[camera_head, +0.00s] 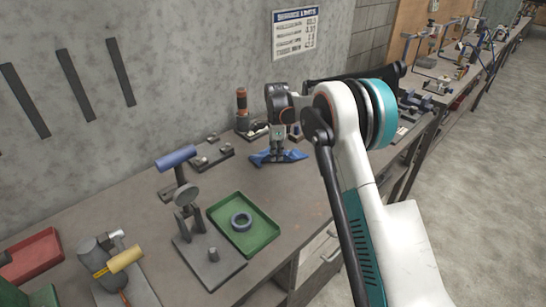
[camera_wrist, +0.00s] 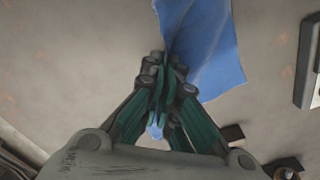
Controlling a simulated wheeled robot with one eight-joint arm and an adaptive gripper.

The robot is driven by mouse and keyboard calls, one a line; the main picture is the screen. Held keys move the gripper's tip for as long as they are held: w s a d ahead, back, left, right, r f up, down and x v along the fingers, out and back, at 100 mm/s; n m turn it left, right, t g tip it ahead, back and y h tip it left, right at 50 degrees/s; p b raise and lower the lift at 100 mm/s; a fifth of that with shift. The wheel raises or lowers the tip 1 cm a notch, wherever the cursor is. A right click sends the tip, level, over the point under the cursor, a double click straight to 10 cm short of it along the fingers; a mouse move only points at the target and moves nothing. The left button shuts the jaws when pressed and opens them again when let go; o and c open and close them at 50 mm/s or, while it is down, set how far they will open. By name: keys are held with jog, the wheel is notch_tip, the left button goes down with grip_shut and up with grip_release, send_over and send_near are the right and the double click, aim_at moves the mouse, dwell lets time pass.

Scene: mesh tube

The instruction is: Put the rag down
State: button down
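The blue rag (camera_head: 280,157) is at the back part of the grey workbench (camera_head: 310,208), under my gripper. My gripper (camera_head: 277,147) points down and its fingers are close together on the rag. In the wrist view the rag (camera_wrist: 208,50) spreads out beyond the fingertips, and a small bit of blue shows between the fingers (camera_wrist: 165,88). The rag appears to be at or very near the bench top; I cannot tell whether all of it rests there.
A green tray (camera_head: 267,235) with a dark ring (camera_head: 241,221) lies in front. A stand with a blue handle (camera_head: 176,158) is to the left. A dark cylinder with an orange band (camera_head: 242,102) stands behind. Bare bench lies between the rag and the green tray.

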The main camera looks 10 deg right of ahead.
jog(key=c, duration=1.4)
grip_release()
